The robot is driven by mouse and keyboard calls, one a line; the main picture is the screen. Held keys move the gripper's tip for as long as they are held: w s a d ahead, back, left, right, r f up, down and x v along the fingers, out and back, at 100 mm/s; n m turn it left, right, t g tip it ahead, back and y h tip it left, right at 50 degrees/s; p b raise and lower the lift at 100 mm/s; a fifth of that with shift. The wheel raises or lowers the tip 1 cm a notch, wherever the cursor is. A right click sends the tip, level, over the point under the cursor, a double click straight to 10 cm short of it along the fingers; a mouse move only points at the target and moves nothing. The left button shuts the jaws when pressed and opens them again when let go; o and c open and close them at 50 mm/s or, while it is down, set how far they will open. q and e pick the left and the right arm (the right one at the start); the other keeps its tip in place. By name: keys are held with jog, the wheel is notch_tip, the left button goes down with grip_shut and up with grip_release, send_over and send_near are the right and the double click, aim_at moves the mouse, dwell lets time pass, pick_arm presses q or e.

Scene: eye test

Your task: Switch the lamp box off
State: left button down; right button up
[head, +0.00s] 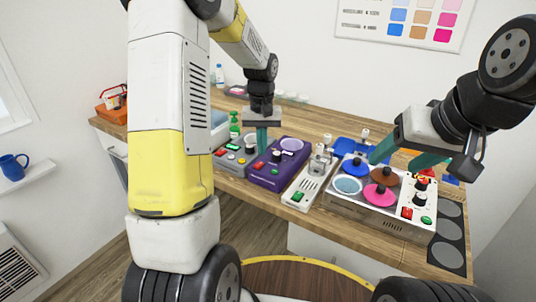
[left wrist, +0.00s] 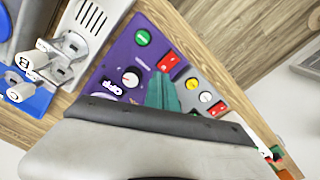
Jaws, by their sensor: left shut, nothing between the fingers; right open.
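No label in view reads as a lamp box. A purple box (head: 268,181) on the wooden table has a pale lilac disc (head: 291,144), a red control (head: 259,166) and a green button (head: 273,171). In the left wrist view the purple box (left wrist: 122,52) also shows a white dial (left wrist: 131,79) and the word OFF. A grey box (head: 222,159) with several coloured buttons stands just left of it. My left gripper (head: 262,148) is shut and empty, fingers pointing down over the purple box; contact is unclear. My right gripper (head: 400,157) is open above the box with coloured discs.
Right of the purple box stand a white box (head: 300,187) with a green button and a lever, then a wide box (head: 352,208) with several coloured discs. A blue tray (head: 350,147) lies behind. An orange basket (head: 113,105) sits at the far left.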

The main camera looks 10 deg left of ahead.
aim_at(262, 163)
pick_arm(q)
jog(key=shift+r, duration=2.15)
jog(key=shift+r, duration=0.1)
jog(key=s+r+m+t, duration=0.1)
jog(key=s+r+t, duration=0.2)
jog(key=s+r, duration=0.65)
jog(key=s+d+r+m+t+h, duration=0.1)
jog(key=s+d+r+t+h, duration=0.1)
jog(key=s, duration=1.2)
jog(key=shift+s+r+m+t, duration=0.3)
jog(key=shift+s+t, duration=0.05)
jog(key=shift+t, duration=0.25)
jog(key=shift+d, duration=0.1)
